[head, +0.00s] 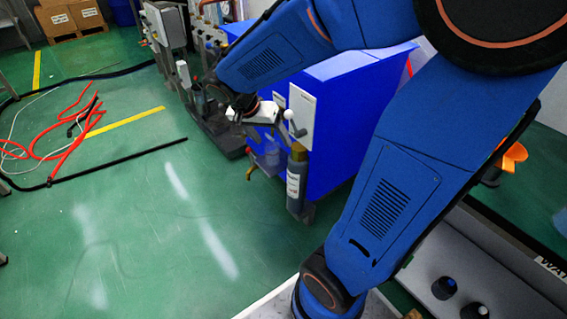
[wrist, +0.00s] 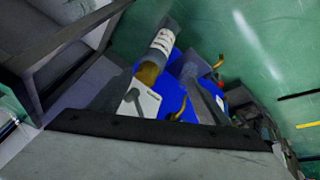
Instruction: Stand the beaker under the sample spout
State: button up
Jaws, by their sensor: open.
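A small brass spout (head: 250,173) sticks out low at the near side of the blue cabinet. It also shows in the wrist view (wrist: 218,62). A pale, see-through vessel (head: 269,155) is just right of the spout, and it may be the beaker; it is too small and partly covered to be sure. My gripper (head: 281,124) is open, above this vessel and the spout, in front of the cabinet's white box. No vessel shows between the fingers in the wrist view, where I cannot make out the beaker.
The blue cabinet (head: 345,135) stands close behind my gripper. A white box (head: 300,118) and a labelled grey cylinder with a brass top (head: 294,185) are close on the right. Red hoses (head: 60,150) and cables lie on the green floor at left. The middle floor is clear.

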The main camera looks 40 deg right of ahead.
jog(key=s+a+r+n+t+y, duration=0.2)
jog(key=s+n, duration=0.3)
jog(key=s, duration=0.3)
jog(key=s+a+r+n+t+y, duration=0.2)
jog(key=s+a+r+n+y, duration=0.1)
jog(key=s+n, duration=0.3)
jog(key=shift+s+a+r, duration=0.5)
jog(key=shift+s+a, duration=0.25)
jog(key=shift+s, duration=0.3)
dwell(1.0)
